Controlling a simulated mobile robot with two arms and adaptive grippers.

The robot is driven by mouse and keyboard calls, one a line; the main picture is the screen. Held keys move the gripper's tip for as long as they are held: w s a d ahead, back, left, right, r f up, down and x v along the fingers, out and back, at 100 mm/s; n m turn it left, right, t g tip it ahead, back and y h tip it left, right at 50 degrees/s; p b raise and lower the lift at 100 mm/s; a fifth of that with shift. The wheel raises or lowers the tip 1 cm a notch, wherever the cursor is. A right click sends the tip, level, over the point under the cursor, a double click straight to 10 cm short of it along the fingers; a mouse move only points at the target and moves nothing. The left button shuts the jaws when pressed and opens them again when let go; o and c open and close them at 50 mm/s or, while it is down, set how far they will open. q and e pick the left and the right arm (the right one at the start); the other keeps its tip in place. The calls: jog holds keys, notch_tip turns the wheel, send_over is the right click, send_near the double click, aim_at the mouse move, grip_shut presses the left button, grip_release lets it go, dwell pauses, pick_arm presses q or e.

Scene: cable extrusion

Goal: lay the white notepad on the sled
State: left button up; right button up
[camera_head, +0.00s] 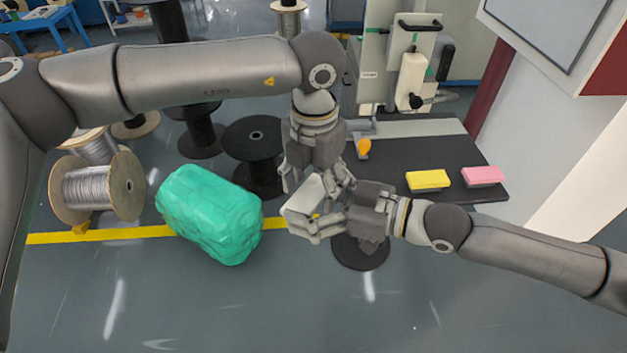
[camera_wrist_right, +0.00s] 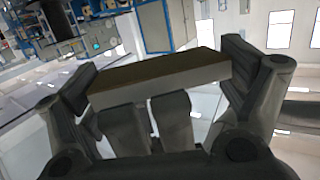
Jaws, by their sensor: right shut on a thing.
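The white notepad (camera_head: 303,194) is in the middle of the head view, held tilted above the floor. My right gripper (camera_head: 318,221), coming in from the right, is shut on it. In the right wrist view the notepad (camera_wrist_right: 160,80) spans between the two jaws, its top face in brownish shade. My left gripper (camera_head: 318,182) reaches down from above, its fingers spread apart close around the notepad's upper end. I cannot tell whether they touch it. I cannot pick out the sled with certainty; a bench device (camera_head: 405,75) with a white upright part stands at the back right.
A black bench top (camera_head: 440,155) holds a yellow block (camera_head: 428,180), a pink block (camera_head: 483,176) and an orange knob-like thing (camera_head: 364,147). A green bundle (camera_head: 208,212), a wire spool (camera_head: 98,188) and a black spool (camera_head: 256,150) stand on the floor at left. The front floor is clear.

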pick_arm(q)
jog(key=c, duration=0.7)
jog(key=shift+c, duration=0.6)
pick_arm(e)
jog(key=o, duration=0.7)
